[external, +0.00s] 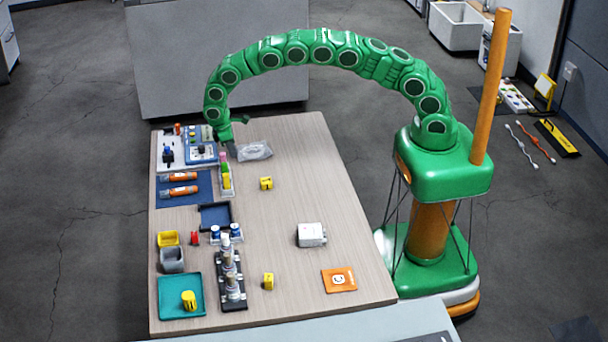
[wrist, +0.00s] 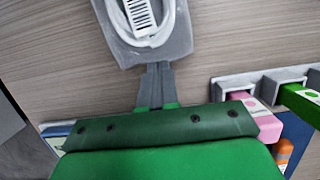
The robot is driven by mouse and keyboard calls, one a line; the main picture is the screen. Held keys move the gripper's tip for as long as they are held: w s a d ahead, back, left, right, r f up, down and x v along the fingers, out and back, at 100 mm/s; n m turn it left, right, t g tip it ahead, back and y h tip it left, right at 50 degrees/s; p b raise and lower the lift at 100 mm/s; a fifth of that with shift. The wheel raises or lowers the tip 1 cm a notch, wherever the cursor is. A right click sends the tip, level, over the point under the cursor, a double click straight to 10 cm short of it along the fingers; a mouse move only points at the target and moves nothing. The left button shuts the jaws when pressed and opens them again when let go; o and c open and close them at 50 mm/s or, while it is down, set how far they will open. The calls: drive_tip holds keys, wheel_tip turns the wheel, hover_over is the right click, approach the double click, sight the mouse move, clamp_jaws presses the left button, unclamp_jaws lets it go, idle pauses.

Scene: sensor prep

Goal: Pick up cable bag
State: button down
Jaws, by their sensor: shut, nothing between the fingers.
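The cable bag (external: 254,150) is a flat grey bag with a pale coiled cable and a white label. It lies on the table near its far edge. In the wrist view the bag (wrist: 178,45) is at the top, partly cut off by the frame. My gripper (wrist: 155,68) is shut and empty, its grey fingertips right at the bag's near edge in the picture. I cannot tell whether they touch it. In the external view my gripper (external: 233,148) is just left of the bag, low over the table.
A narrow rack (external: 226,192) with pink, yellow and green items stands close by. Blue and white trays with devices (external: 202,157) lie to the left. A yellow block (external: 266,183) sits nearer the camera. The table (external: 310,165) right of the bag is clear.

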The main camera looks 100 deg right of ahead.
sight(309, 151)
drive_tip(key=s, duration=2.8)
drive_tip(key=shift+w, duration=0.15)
